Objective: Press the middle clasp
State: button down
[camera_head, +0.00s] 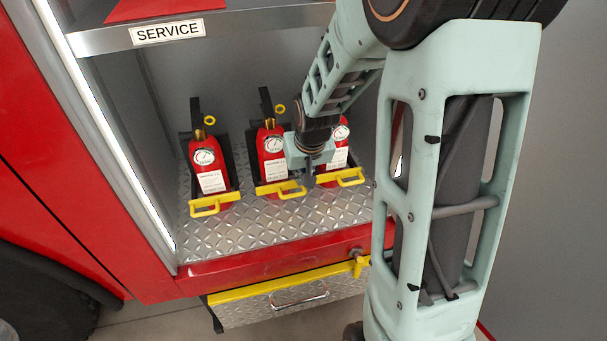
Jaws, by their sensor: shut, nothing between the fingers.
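Three red fire extinguishers stand in a row in a compartment, each with a yellow clasp across its lower front. The middle clasp (273,188) sits low on the middle extinguisher (268,143). My gripper (308,180) points down, shut and empty, by the right end of the middle clasp, between the middle and right extinguishers. I cannot tell whether its tips touch the clasp. My gripper and arm cover part of the right extinguisher (338,158). The left clasp (214,204) and the right clasp (342,179) are both in view.
The extinguishers stand on a silver tread-plate floor (265,226), with clear space in front. A shelf edge with a SERVICE label (167,32) is above. The left extinguisher (207,160) is unobstructed. A yellow-edged drawer (290,295) is below the red sill (260,265).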

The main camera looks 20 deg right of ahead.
jog(key=b+x, duration=0.1)
jog(key=x, duration=0.3)
